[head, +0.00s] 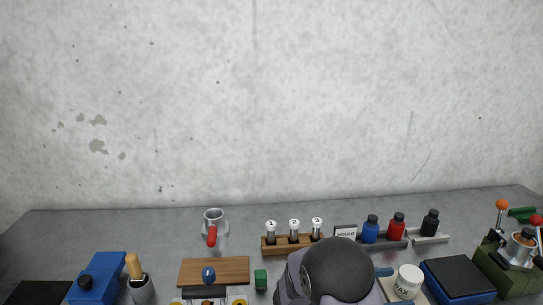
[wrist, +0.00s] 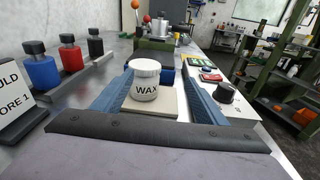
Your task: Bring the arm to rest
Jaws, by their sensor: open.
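My gripper (wrist: 160,74) is open, with its blue fingers on the left and right of a white jar labelled WAX (wrist: 145,82). Gaps show between the jar and both fingers. The jar stands upright on a beige square pad (wrist: 166,108). In the head view the jar (head: 408,282) is just right of my arm's dark rounded link, which hides most of the gripper; only a bit of blue finger shows there.
Blue, red and black bottles (head: 397,226) stand behind the jar, left of the gripper in the wrist view. A MOULD sign (head: 345,232) and a wooden rack of vials (head: 290,246) are further left. A blue box with a black top (head: 458,277) and a green machine (head: 505,272) are right.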

